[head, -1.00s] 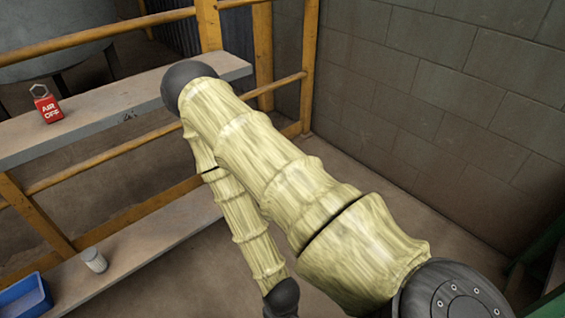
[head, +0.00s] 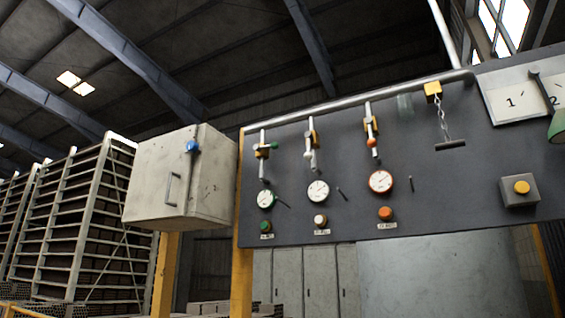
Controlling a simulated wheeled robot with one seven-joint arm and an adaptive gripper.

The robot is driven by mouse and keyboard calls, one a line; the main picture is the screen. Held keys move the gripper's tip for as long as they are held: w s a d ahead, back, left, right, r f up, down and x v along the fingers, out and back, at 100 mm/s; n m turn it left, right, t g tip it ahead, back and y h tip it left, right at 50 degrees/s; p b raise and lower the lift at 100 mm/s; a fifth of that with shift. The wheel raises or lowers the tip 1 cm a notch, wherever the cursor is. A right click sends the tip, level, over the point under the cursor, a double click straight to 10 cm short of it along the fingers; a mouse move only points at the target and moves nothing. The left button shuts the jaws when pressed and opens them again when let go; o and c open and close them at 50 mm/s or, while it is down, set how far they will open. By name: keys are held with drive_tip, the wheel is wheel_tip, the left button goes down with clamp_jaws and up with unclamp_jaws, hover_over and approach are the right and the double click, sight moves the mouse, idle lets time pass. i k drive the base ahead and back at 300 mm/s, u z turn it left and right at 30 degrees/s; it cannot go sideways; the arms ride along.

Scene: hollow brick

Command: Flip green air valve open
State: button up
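The green air valve (head: 264,151) sits on a vertical pipe at the left end of a dark panel. Its small handle has a green tip (head: 274,145) and seems to point right, across the pipe; it is too small to be sure. Below it are a green-rimmed gauge (head: 265,199) and a green button (head: 265,226). My gripper and arm are not in view.
A grey box (head: 180,185) with a blue knob adjoins the panel's left side. A yellow block with a chain and bar (head: 443,120) hangs right of the valves. Small pegs stick out beside the gauges.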

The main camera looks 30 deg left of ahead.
sight(274, 146)
drive_tip(key=k, duration=1.25)
drive_tip(key=u, duration=0.6)
drive_tip(key=i, duration=1)
drive_tip(key=u, duration=0.55)
